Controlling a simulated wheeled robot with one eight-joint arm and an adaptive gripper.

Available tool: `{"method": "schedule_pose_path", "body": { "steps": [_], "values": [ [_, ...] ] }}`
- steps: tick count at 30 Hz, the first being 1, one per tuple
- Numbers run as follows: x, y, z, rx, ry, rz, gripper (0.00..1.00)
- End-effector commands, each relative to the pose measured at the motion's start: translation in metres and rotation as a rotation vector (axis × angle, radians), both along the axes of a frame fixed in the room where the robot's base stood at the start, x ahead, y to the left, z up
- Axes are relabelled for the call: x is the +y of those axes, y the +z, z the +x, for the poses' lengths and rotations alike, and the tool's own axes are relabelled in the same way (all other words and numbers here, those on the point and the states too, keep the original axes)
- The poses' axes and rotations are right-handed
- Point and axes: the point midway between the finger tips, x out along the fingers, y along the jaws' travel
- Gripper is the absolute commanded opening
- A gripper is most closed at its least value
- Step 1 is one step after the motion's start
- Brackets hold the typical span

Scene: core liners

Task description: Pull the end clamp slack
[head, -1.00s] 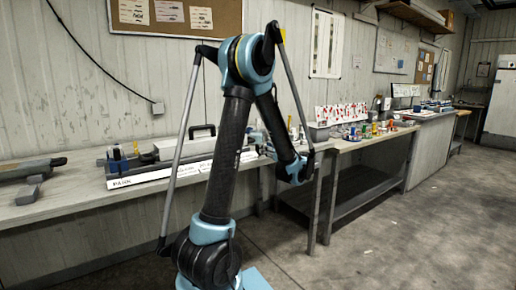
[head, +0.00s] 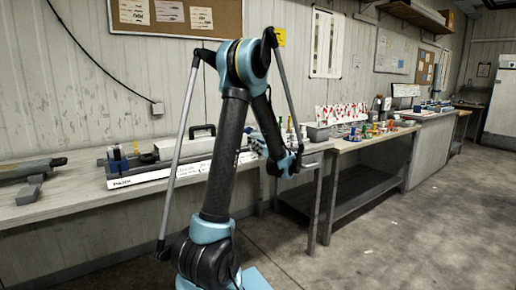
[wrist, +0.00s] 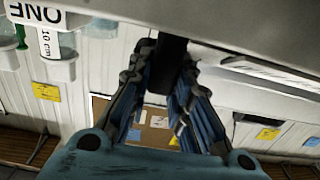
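My gripper (wrist: 168,72) shows in the wrist view with its two ridged blue-and-black fingers on either side of a dark post (wrist: 173,52). The post hangs from a pale bar (wrist: 235,28) and its end lies between the fingertips. I cannot tell whether the fingers press on it, or whether this post is the end clamp. In the head view my gripper (head: 257,145) is by the right end of the long liner tray (head: 150,178) on the near bench. The clamp itself is not clear there, partly hidden by my arm.
The near bench (head: 85,205) runs along the wall, with a grey tool (head: 30,170) at its left. A second bench (head: 350,143) with several small items stands to the right. In the wrist view, a white holder (wrist: 55,70) marked 10 cm is at upper left. Floor at right is clear.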

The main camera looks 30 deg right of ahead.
Motion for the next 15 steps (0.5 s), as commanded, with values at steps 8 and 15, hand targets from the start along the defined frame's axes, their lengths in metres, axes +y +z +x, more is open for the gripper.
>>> {"method": "schedule_pose_path", "body": {
  "steps": [8, 15],
  "values": [
    [-0.004, 0.0, 0.0, 0.001, 0.0, 0.0, 0.0],
    [-0.034, 0.0, 0.001, 0.001, -0.002, 0.0, 0.0]
  ]
}}
